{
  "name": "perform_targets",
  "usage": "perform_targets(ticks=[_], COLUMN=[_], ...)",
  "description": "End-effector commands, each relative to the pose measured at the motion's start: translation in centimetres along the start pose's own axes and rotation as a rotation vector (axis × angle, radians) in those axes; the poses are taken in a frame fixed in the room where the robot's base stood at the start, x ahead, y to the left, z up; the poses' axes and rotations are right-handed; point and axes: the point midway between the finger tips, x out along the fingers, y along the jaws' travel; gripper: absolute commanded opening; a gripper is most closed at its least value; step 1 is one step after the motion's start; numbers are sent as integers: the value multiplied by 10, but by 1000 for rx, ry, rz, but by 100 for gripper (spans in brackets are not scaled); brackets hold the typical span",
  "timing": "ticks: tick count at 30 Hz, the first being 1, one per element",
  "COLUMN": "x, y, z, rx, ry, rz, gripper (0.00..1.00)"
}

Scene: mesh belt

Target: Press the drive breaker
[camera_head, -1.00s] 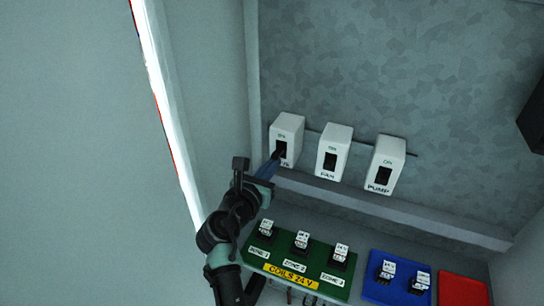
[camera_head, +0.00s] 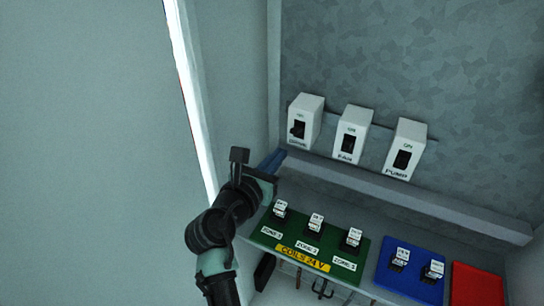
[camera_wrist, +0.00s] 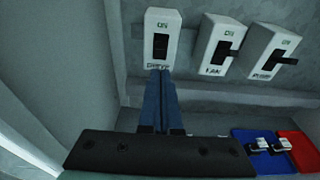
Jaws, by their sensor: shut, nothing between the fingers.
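The drive breaker (camera_head: 304,115) is the leftmost of three white breakers on the back wall, with a dark switch and an ON mark above it. In the wrist view the drive breaker (camera_wrist: 162,24) stands straight ahead, its label partly hidden by my fingertips. I cannot tell clearly which way its switch lies. My gripper (camera_head: 282,156) is shut and empty, with blue fingers side by side, just below and left of the drive breaker. It looks apart from the switch. In the wrist view my gripper (camera_wrist: 160,73) points at the breaker's lower edge.
The fan breaker (camera_head: 352,126) and pump breaker (camera_head: 405,140) stand to the right. A grey ledge (camera_head: 400,196) runs below them. Lower down are a green panel (camera_head: 290,233) with small blocks, a blue panel (camera_head: 405,283) and a red panel (camera_head: 478,284). A cabinet wall is close on the left.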

Motion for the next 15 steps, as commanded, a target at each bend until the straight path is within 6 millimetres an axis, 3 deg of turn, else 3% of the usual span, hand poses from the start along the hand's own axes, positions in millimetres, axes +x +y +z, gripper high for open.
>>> perform_targets(ticks=[6,15], x=[-21,-26], y=[1,0], z=[14,18], rx=[0,-1], ry=[0,2], rz=[1,1], gripper=[0,0])
